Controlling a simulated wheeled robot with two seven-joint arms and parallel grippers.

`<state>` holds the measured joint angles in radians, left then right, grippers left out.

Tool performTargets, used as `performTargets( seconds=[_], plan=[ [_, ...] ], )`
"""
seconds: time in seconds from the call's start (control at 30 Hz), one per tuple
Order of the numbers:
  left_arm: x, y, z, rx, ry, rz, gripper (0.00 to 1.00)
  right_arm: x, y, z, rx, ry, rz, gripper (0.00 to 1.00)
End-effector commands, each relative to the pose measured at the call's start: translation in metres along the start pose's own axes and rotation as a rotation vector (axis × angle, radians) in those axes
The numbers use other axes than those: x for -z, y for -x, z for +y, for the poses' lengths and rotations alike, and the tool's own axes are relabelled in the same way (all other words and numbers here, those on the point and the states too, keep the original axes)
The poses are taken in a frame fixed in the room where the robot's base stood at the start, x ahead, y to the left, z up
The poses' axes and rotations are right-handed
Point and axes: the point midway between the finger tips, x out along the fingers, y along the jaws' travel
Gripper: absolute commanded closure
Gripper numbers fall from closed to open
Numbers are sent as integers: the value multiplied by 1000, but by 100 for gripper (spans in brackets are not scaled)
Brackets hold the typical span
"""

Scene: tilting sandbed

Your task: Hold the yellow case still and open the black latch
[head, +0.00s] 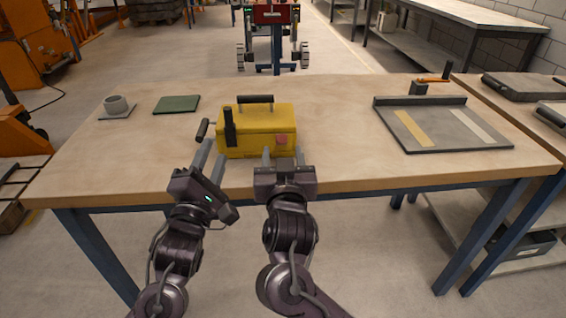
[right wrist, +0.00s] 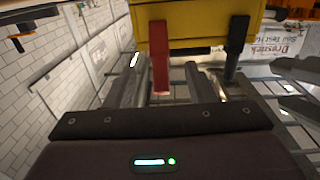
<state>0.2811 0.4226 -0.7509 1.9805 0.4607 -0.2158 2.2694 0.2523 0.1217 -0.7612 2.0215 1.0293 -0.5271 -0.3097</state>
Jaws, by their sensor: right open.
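The yellow case (head: 258,122) stands upright near the front edge of the table, with a black handle on top. The black latch (head: 229,127) is an upright bar on its front left; it also shows in the right wrist view (right wrist: 237,50). A red latch (head: 281,140) is on its front right. My left gripper (head: 209,161) is open and empty, its fingers toward the case's lower left. My right gripper (head: 283,155) is open at the case's front right. In the right wrist view the red latch (right wrist: 160,58) hangs between its fingers; contact cannot be told.
A black side grip (head: 202,131) sticks out at the case's left. A grey tray (head: 480,143) with two strips lies to the right. Bare tabletop separates the case and tray.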

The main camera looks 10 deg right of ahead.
Motion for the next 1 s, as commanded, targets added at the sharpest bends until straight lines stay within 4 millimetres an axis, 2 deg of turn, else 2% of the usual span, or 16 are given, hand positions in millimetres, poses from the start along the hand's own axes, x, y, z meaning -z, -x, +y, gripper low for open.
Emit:
performTargets(
  seconds=[0.2,0.33,0.5,0.73,0.77,1.0],
  plan=[
    [0,0,0,0,0,0,64,0,-36,1,-3,1,-1,51],
    [0,0,0,0,0,0,64,0,-50,0,-1,1,-2,51],
    [0,0,0,0,0,0,64,0,-59,1,0,-1,-3,51],
    [0,0,0,0,0,0,64,-1,-60,0,0,-2,-4,51],
    [0,0,0,0,0,0,64,-1,-60,0,0,-2,-4,52],
    [0,0,0,0,0,0,64,-1,-60,0,0,-2,-4,84]
  ],
)
